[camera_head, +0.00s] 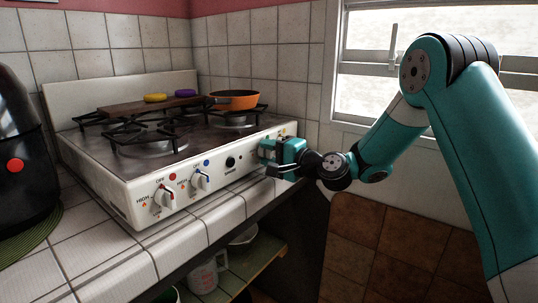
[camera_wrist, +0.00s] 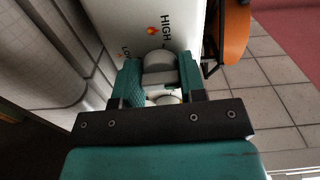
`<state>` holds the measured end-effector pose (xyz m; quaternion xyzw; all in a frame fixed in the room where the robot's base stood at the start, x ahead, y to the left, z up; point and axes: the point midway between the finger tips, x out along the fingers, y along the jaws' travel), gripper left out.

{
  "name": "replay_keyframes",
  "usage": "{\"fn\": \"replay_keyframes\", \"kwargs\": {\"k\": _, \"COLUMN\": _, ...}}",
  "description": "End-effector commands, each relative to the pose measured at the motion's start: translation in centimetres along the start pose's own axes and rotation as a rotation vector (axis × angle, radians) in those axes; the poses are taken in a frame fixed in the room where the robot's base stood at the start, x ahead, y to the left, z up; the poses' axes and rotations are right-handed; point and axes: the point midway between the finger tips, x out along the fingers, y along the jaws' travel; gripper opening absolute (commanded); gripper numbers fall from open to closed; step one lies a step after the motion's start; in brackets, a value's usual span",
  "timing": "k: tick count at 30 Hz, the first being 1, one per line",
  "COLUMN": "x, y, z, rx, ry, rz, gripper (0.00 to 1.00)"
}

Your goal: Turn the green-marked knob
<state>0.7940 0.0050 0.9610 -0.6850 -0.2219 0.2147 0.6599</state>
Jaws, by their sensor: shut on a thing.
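A white stove (camera_head: 128,198) stands on the tiled counter, with its knobs along the front panel. My gripper (camera_head: 268,151) is at the right end of this panel in the head view and hides the knob there. In the wrist view my gripper (camera_wrist: 160,84) is shut on a pale grey knob (camera_wrist: 158,62), with one teal finger on each side. HIGH and LOW labels with flame marks show beside this knob. A red-marked knob (camera_head: 163,197) and a blue-marked knob (camera_head: 201,179) are farther left, apart from my gripper.
A black button (camera_head: 230,162) lies between the blue-marked knob and my gripper. An orange pan (camera_head: 236,101) and a wooden board (camera_head: 150,107) are on the stove top. A black appliance (camera_head: 22,150) stands at left. A shelf (camera_head: 240,272) with a mug is below the counter.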

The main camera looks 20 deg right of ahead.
Motion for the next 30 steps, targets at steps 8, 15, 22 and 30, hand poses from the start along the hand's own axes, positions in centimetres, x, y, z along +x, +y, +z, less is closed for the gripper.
{"fn": "replay_keyframes", "kwargs": {"k": 8, "x": 0.02, "y": 0.50, "z": 0.04, "rx": -0.239, "ry": 0.000, "rz": -0.004, "gripper": 0.14}}
{"fn": "replay_keyframes", "kwargs": {"k": 15, "x": 0.02, "y": 0.11, "z": 0.01, "rx": -0.280, "ry": -0.001, "rz": 0.000, "gripper": 0.14}}
{"fn": "replay_keyframes", "kwargs": {"k": 22, "x": 0.01, "y": 0.11, "z": 0.01, "rx": -0.278, "ry": -0.001, "rz": 0.000, "gripper": 0.58}}
{"fn": "replay_keyframes", "kwargs": {"k": 30, "x": -0.01, "y": 0.11, "z": 0.00, "rx": -0.277, "ry": 0.000, "rz": -0.001, "gripper": 0.62}}
